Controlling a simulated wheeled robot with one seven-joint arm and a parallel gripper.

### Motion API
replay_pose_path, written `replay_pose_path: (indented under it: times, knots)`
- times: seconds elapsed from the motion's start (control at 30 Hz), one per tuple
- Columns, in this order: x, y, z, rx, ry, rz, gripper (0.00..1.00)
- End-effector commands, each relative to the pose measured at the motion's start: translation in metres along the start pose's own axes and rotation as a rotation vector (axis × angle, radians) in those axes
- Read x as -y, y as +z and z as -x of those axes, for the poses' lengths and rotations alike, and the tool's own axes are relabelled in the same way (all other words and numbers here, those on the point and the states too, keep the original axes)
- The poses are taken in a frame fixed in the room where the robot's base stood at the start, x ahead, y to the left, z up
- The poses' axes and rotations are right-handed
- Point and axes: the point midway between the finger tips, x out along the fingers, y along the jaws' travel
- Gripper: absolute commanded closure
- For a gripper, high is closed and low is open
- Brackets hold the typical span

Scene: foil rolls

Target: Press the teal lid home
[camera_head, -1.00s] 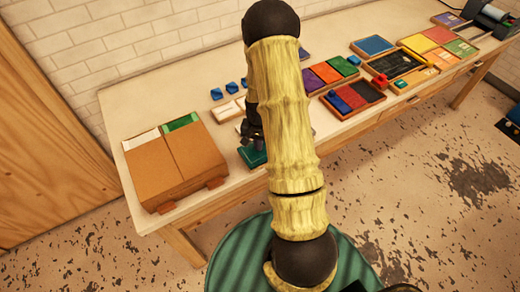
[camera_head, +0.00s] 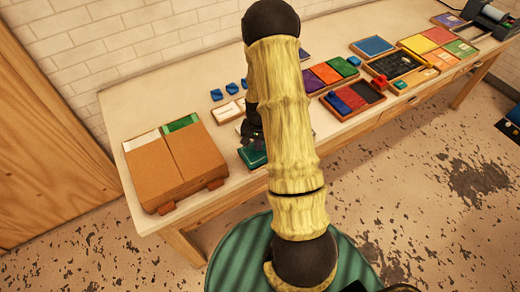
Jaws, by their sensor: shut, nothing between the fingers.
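The teal lid (camera_head: 252,157) shows as a small dark green-teal patch near the table's front edge, to the right of the brown box. My arm covers its right part, and I cannot tell how it sits on what is below it. My gripper (camera_head: 252,138) is just above the lid and partly hidden behind my pale yellow arm. It is shut and empty. Whether the fingertips touch the lid cannot be made out.
A brown box (camera_head: 176,166) with two flaps stands at the left of the table (camera_head: 124,112). Small blue pieces (camera_head: 216,95) and a white tray (camera_head: 229,110) lie behind the gripper. Trays of coloured blocks (camera_head: 352,97) fill the right side. A brick wall runs along the back.

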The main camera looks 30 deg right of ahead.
Motion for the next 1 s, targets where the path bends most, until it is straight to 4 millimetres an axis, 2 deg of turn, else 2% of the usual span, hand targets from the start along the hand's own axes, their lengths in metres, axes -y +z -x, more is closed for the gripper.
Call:
replay_pose_path:
  times: [0.1, 1.0]
  knots:
    - [0.0, -0.001, 0.012, -0.003, -0.001, 0.0, 1.0]
    - [0.001, -0.001, 0.07, -0.005, -0.002, 0.0, 1.0]
